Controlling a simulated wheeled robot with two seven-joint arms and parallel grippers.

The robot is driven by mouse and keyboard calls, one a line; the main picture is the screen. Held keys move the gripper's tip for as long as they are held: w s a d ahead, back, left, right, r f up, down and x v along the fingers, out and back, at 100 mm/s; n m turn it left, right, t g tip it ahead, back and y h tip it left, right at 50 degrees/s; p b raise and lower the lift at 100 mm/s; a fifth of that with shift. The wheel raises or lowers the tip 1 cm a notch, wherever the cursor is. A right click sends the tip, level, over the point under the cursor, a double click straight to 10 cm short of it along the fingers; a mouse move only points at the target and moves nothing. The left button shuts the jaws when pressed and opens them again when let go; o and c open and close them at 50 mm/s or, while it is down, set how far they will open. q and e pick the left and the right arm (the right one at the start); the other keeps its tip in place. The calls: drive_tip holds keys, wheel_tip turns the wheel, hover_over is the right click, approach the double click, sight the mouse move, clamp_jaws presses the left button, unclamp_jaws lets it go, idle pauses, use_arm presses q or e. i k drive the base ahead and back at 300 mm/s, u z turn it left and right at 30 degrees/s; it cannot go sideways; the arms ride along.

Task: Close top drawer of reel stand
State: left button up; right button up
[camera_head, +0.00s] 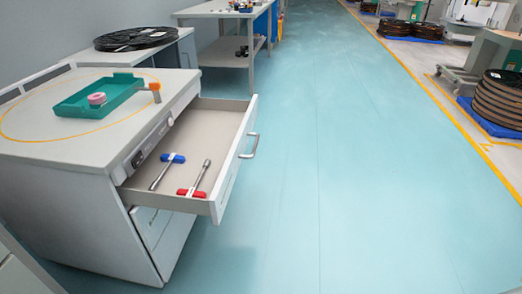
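The reel stand (95,190) is a white cabinet at the left of the head view. Its top drawer (235,155) is pulled well out to the right, with a grey metal handle (249,146) on its front. Inside the drawer lie a tool with a blue end (172,158) and a tool with a red end (190,192). A lower drawer (150,225) below it looks shut or nearly shut. Neither of my grippers shows in this view.
A green tray (85,103) with a pink roll (97,99) and an orange-topped item (155,91) sit on the stand top. A black reel (136,38) lies on a bench behind. Blue floor (330,170) right of the drawer is clear. Reels on pallets (497,103) stand far right.

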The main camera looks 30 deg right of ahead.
sight(220, 130)
drive_tip(key=z, duration=0.8)
drive_tip(key=i, duration=0.4)
drive_tip(key=z, duration=0.3)
drive_tip(key=k, duration=0.5)
drive_tip(key=z, duration=0.4)
drive_tip(key=i, duration=1.1)
drive_tip(key=u, duration=0.95)
